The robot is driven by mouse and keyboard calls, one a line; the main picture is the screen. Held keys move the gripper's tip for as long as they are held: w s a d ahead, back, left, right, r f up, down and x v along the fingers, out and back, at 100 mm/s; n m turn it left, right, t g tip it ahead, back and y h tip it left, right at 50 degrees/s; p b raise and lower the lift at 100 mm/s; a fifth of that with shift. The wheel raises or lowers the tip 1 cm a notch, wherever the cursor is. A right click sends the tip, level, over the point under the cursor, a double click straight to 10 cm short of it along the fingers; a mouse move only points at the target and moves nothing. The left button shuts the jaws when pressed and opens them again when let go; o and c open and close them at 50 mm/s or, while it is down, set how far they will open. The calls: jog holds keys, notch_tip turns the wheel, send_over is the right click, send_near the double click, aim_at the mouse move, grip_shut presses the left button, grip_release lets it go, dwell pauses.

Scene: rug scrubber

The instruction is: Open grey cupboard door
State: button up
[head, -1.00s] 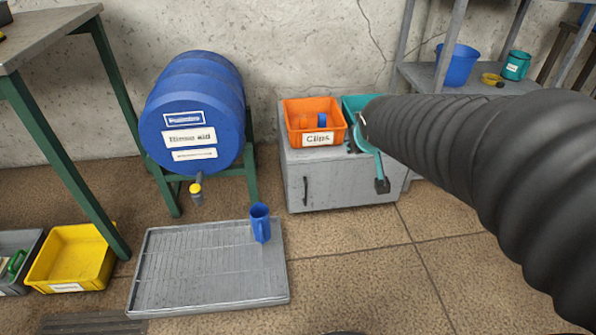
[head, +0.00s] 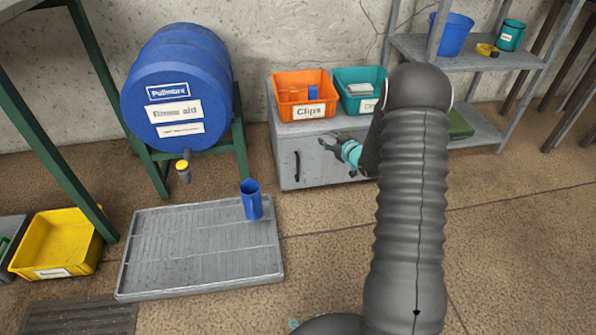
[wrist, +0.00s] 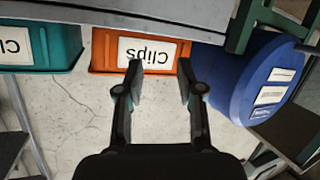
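The grey cupboard (head: 335,172) stands on the floor against the wall, and its front door looks closed. A dark vertical handle (head: 297,166) is on the left part of the door. My gripper (head: 322,144) is in front of the cupboard's upper front, pointing left, to the right of and above the handle. It is empty and apart from the handle as far as I can tell. In the wrist view the two fingers (wrist: 160,80) are spread apart with nothing between them. The cupboard's grey edge (wrist: 150,18) runs along the top there; the handle is not visible in that view.
An orange Clips bin (head: 305,108) and a teal bin (head: 358,104) sit on the cupboard. A blue barrel (head: 180,85) on a green stand is to its left. Shelves stand right.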

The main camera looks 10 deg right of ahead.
notch_tip(320, 180, down, 8)
jog(key=y, duration=0.2)
jog(key=t+y+b, duration=0.1)
jog(key=y+b, duration=0.2)
send_over(298, 180)
jog(key=shift+n, duration=0.3)
jog(key=f, duration=0.9)
jog(key=shift+w+f, duration=0.3)
jog(key=shift+f, duration=0.05)
grip_shut()
